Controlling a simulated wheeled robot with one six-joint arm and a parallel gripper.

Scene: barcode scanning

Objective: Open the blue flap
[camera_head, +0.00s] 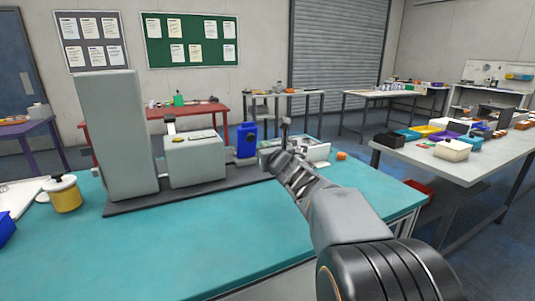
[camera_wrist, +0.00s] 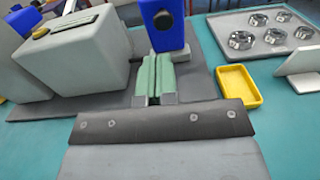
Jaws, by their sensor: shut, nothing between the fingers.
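The blue flap (camera_wrist: 176,36) is the upright blue part with a dark round knob, at the top middle of the wrist view. It also shows in the head view as a blue block (camera_head: 245,144) right of the grey machine (camera_head: 196,160). I cannot make out a hinge or gap on it. My gripper (camera_wrist: 154,76) is shut and empty, its green finger pads together. In the wrist view the fingers point toward the blue part and overlap its lower edge; I cannot tell whether they touch. In the head view my gripper (camera_head: 275,161) is right of it.
A yellow tray (camera_wrist: 240,87) lies right of my fingers. A yellow pot (camera_head: 66,198) stands left on the teal table (camera_head: 215,245). The table's front is clear.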

